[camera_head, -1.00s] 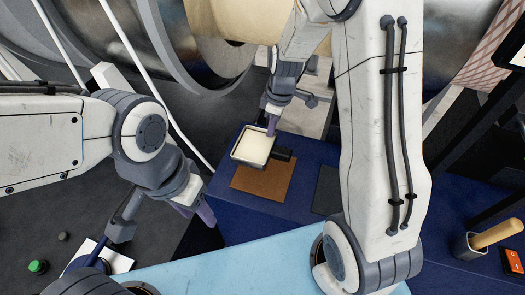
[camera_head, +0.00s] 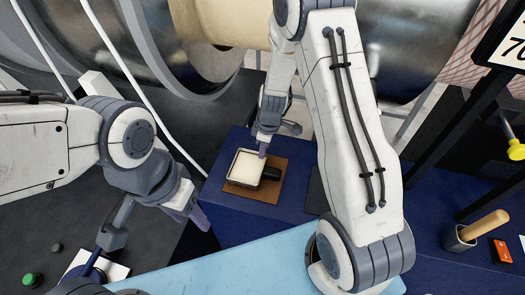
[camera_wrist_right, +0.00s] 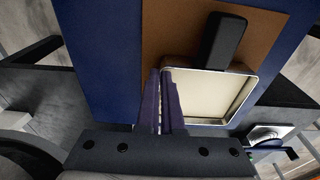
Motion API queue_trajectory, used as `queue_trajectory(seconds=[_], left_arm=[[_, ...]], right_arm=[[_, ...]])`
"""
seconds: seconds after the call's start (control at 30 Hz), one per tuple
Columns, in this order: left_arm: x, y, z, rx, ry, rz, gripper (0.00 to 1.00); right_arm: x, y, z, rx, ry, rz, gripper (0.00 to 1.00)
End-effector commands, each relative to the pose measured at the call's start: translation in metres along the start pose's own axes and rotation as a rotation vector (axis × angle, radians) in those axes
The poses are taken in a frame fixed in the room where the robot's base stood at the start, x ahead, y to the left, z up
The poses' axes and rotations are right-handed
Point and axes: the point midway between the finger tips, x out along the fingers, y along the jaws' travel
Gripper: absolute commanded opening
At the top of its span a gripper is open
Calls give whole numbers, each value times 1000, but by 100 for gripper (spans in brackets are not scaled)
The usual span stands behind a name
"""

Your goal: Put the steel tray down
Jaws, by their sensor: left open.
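The steel tray (camera_head: 246,186) is shallow, with a pale inside and a dark handle. In the head view it sits over the brown mat (camera_head: 281,189), apparently flat on it. My right gripper (camera_head: 262,151) is at the tray's back rim. In the right wrist view its purple fingers (camera_wrist_right: 166,98) are close together around the edge of the tray (camera_wrist_right: 244,98). The handle (camera_wrist_right: 222,40) lies over the mat (camera_wrist_right: 168,38). My left gripper (camera_head: 192,214) is open and empty, left of the blue table.
The blue table top (camera_head: 231,224) has a dark pad (camera_head: 317,192) right of the mat. A cup with a wooden-handled tool (camera_head: 461,240) and an orange device (camera_head: 502,252) stand far right. A large metal drum (camera_head: 405,50) is behind. A green button (camera_head: 32,279) is at lower left.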

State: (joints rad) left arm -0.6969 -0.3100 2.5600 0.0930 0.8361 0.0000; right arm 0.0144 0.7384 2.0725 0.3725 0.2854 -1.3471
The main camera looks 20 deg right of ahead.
Motion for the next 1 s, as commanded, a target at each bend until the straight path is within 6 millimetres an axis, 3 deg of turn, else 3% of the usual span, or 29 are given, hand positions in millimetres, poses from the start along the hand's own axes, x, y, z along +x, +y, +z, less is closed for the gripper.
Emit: queue_trajectory(seconds=[0.07, 0.1, 0.13, 0.17, 0.6, 1.0], left_arm=[[5, 0, 0, 0, 0, 0, 50], [3, 0, 0, 0, 0, 0, 50], [2, 0, 0, 0, 0, 0, 50], [2, 0, 0, 0, 0, 0, 50], [-2, 0, 0, 0, 0, 0, 50], [4, 0, 0, 0, 0, 0, 50]], right_arm=[[4, 0, 0, 0, 0, 0, 0], [2, 0, 0, 0, 0, 0, 19], [2, 0, 0, 0, 0, -1, 30], [2, 0, 0, 0, 0, -1, 33], [-7, 1, -1, 0, 2, 2, 33], [-89, 1, 0, -1, 3, 5, 33]])
